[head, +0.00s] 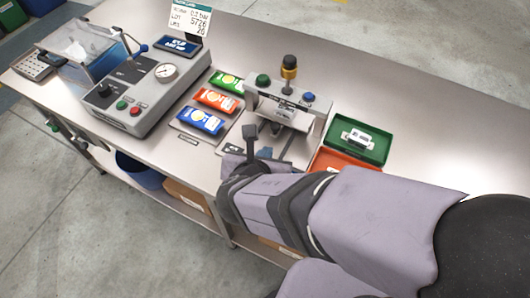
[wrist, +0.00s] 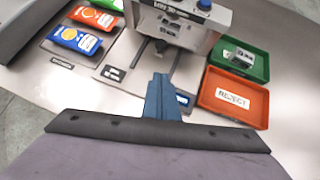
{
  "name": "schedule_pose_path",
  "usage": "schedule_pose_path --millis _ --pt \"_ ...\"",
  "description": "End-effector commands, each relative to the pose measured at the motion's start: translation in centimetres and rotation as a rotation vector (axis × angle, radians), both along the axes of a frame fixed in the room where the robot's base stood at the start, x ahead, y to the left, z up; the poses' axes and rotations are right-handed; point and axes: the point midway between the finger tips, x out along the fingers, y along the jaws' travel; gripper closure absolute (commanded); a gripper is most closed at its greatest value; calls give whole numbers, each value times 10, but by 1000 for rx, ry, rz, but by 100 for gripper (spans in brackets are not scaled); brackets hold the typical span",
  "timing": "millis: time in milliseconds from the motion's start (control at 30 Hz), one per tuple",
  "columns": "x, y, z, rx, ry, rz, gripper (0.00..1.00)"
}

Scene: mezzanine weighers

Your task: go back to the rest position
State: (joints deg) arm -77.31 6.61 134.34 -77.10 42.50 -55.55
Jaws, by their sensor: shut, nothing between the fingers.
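My gripper (wrist: 160,82) shows in the wrist view as blue fingers closed together with nothing between them. It is in front of the grey press-like device (wrist: 172,22), over the device's base plate. In the head view my arm reaches in from the lower right, and only a bit of the blue gripper (head: 265,153) shows beside the wrist. The device also shows in the head view (head: 285,104), with a yellow-and-black knob on top, a green button and a blue button. I cannot tell whether the fingertips touch the plate.
A green tray (head: 378,150) and an orange-red tray labelled REJECT (wrist: 262,108) sit right of the device. Green, red and blue packets (head: 214,98) lie on a plate to its left. A grey gauge console (head: 135,108) stands farther left. The bench's right end is clear.

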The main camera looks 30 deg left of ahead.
Motion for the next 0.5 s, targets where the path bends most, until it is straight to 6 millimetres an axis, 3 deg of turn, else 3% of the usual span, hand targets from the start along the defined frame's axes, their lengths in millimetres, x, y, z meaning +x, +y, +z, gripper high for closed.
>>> schedule_pose_path --millis 500 --pt "-11 -3 10 8 3 -7 100"
